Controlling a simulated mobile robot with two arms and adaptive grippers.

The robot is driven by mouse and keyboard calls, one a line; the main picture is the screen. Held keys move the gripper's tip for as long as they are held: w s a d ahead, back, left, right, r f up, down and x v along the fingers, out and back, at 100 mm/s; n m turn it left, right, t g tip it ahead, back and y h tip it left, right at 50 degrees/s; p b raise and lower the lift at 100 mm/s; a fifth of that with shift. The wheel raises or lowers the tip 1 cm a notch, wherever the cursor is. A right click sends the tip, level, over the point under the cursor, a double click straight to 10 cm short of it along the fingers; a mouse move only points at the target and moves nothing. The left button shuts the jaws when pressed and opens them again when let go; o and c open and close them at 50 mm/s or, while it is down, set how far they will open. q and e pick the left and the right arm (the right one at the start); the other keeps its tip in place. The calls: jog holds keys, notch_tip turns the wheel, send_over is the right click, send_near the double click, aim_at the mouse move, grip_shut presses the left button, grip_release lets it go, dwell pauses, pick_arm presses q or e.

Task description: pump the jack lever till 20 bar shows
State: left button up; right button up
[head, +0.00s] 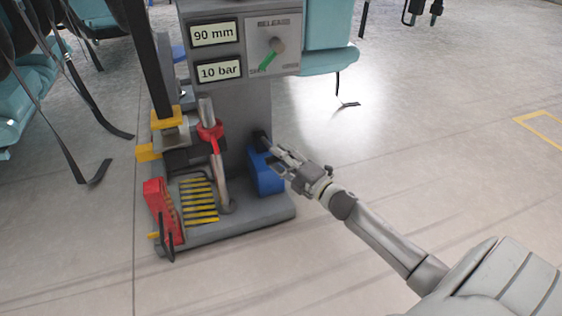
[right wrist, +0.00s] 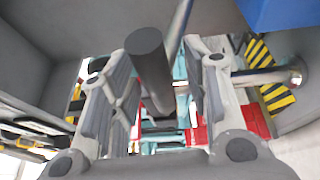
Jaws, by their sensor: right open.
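The jack station (head: 225,110) shows "90 mm" on its upper display (head: 214,34) and "10 bar" on its lower display (head: 219,71). A blue pump block (head: 267,181) sits at the right of its base, with the dark lever grip (head: 261,138) at its top. My right gripper (head: 273,150) reaches this grip from the right. In the right wrist view the dark round lever end (right wrist: 150,65) stands between the open fingers (right wrist: 157,85); whether they touch it is unclear. My left gripper is out of view.
A panel marked RELEASE (head: 275,43) has a knob and green pointer. A grey post with a red collar (head: 210,130), a red bracket (head: 164,210) and yellow-striped plate (head: 199,200) stand left of the pump. Teal seats (head: 328,40) are behind. The floor at right is clear.

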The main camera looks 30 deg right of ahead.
jog(key=shift+w, duration=0.15)
jog(key=shift+r, duration=0.1)
grip_shut()
jog(key=shift+s+f, duration=0.25)
jog(key=shift+f, duration=0.6)
grip_release()
jog(key=shift+f, duration=0.1)
jog(key=s+d, duration=0.1)
jog(key=s, duration=1)
jog(key=shift+s+d+f, duration=0.15)
jog(key=shift+s+d, duration=0.2)
jog(key=shift+s, duration=0.05)
